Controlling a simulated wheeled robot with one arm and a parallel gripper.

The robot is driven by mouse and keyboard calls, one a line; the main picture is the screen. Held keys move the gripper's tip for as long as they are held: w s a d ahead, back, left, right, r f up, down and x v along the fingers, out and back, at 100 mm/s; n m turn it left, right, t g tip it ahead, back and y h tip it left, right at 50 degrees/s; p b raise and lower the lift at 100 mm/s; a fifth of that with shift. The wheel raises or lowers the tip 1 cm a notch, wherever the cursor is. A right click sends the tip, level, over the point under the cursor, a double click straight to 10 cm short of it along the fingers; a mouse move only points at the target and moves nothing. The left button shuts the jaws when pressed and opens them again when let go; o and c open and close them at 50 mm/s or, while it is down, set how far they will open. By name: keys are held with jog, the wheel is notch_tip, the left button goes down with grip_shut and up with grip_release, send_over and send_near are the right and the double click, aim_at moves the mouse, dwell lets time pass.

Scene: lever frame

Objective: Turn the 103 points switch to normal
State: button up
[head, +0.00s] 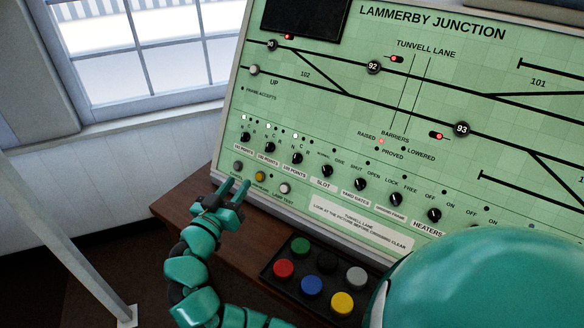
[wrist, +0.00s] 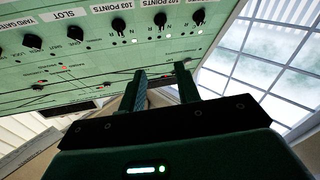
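The 103 points switch is a black rotary knob (head: 297,158) on the sloping green panel (head: 330,100), third from the left in the lower knob row. Its label sits just below it, and a small white light is lit above it. Its pointer direction is too small to tell. In the wrist view the same knob (wrist: 118,27) is at the upper middle, beside letters N and R. My gripper (head: 234,187) is open and empty, in front of the panel's lower left edge, apart from the knob and below and left of it. Its fingers (wrist: 160,74) stand apart in the wrist view.
The 102 points knob (head: 270,147) and 101 points knob (head: 245,137) are left of it, the slot knob (head: 326,171) right. Small push buttons (head: 260,177) lie below. A black box of coloured buttons (head: 315,275) stands on the wooden desk (head: 185,200). A window (head: 140,50) is behind.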

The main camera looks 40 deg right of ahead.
jog(key=s+d+m+g, duration=0.1)
jog(key=s+m+g, duration=0.3)
jog(key=s, duration=0.1)
jog(key=p, duration=0.2)
send_near(295, 156)
jog(key=shift+h, duration=0.3)
jog(key=x, duration=0.8)
jog(key=shift+w+d+f, duration=0.1)
jog(key=shift+d+f, duration=0.1)
jog(key=shift+f, duration=0.05)
jog(key=shift+c, duration=0.4)
jog(key=c, duration=0.6)
